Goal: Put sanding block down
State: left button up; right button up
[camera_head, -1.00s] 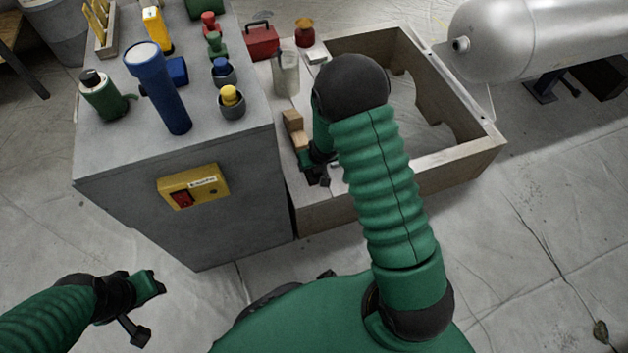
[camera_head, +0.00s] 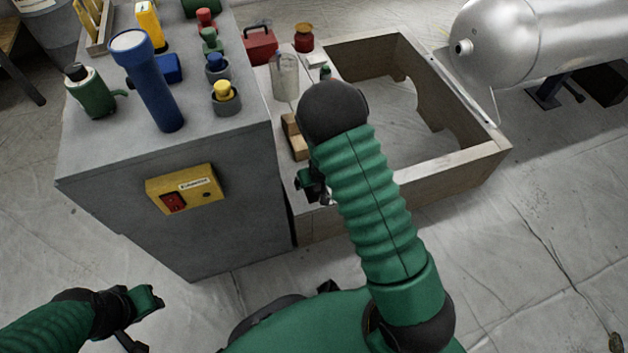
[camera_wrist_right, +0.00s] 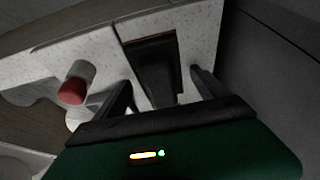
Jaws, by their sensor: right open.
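A light wooden block (camera_head: 297,138), likely the sanding block, rests on the pale ledge at the left of the wooden frame. In the right wrist view a dark brown block (camera_wrist_right: 153,68) lies on a speckled white surface; it looks like the same block. My right gripper (camera_head: 312,186) is just on the near side of the block in the head view, partly hidden by my arm. In the wrist view my right gripper (camera_wrist_right: 162,88) is open, its fingers apart on either side of the block's near end. My left gripper (camera_head: 148,302) hangs low at the left, away from everything.
A grey cabinet (camera_head: 215,225) with a blue torch (camera_head: 150,85), a green canister (camera_head: 90,92) and several coloured knobs stands left. A clear jar (camera_head: 285,78) and a red toolbox (camera_head: 260,45) are behind the block. A silver tank (camera_head: 530,40) is at the right.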

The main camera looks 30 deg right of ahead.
jog(key=shift+f+b, duration=0.3)
jog(key=shift+b, duration=0.1)
jog(key=p+v, duration=0.1)
jog(key=v, duration=0.1)
jog(key=p+v, duration=0.2)
jog(key=w+p+v, duration=0.1)
jog(key=p+v, duration=0.1)
jog(key=shift+s+r, duration=0.1)
jog(key=shift+r, duration=0.4)
jog(key=s+a+r+n+p, duration=0.1)
jog(key=s+a+r+p, duration=0.25)
jog(key=r, duration=0.45)
jog(key=s+a+r+p, duration=0.2)
jog(key=s+r, duration=0.2)
jog(key=r, duration=0.4)
jog(key=s+a+r+n+g+y, duration=0.1)
jog(key=s+a+r, duration=0.3)
jog(key=s, duration=0.3)
jog(key=shift+s+a+r+n+g, duration=0.2)
jog(key=shift+a+n+g, duration=0.15)
jog(key=shift+a, duration=0.55)
